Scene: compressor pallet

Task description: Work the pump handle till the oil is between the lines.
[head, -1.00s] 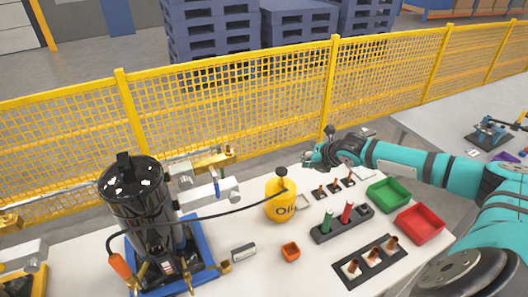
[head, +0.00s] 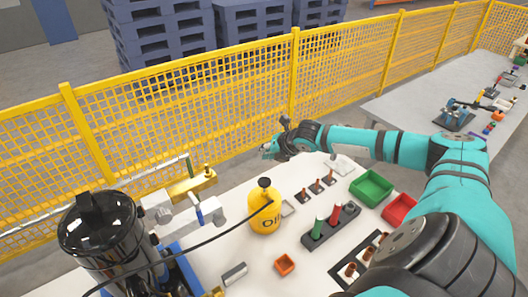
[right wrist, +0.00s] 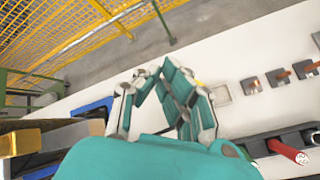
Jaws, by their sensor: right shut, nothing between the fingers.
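The yellow oil can (head: 265,212) with its black pump top (head: 264,184) stands on the white table in the head view. A dark hose (head: 190,250) runs from the can to the black compressor (head: 103,238) at the left. I cannot make out the oil level or its lines. My right gripper (head: 268,151) is behind and above the can, apart from it. It is shut and empty; its teal fingers also show in the right wrist view (right wrist: 157,75). My left gripper is in neither view.
A yellow mesh fence (head: 190,140) runs behind the table.

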